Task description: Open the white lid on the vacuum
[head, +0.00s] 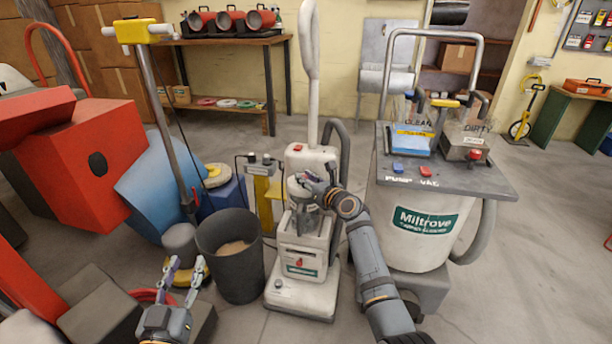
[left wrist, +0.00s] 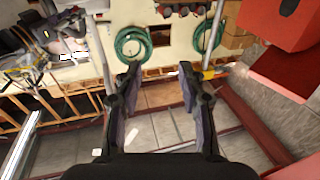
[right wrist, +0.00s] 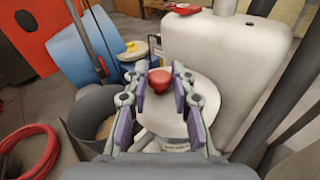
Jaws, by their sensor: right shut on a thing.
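The vacuum (head: 303,255) is a white upright machine with a long handle and a green label, standing on the floor in the middle of the head view. In the right wrist view its round white lid (right wrist: 166,126) carries a red knob (right wrist: 160,82). My right gripper (right wrist: 160,86) is shut on this knob, one finger on each side. In the head view the right gripper (head: 316,188) is over a clear canister (head: 307,219) and hides much of the lid. I cannot tell whether the lid is raised. My left gripper (head: 182,272) is open and empty, low at the left.
A dark grey bin (head: 232,262) stands just left of the vacuum. A large Miltrove machine (head: 415,222) with a grey top stands close on the right. Bare floor lies at the far right.

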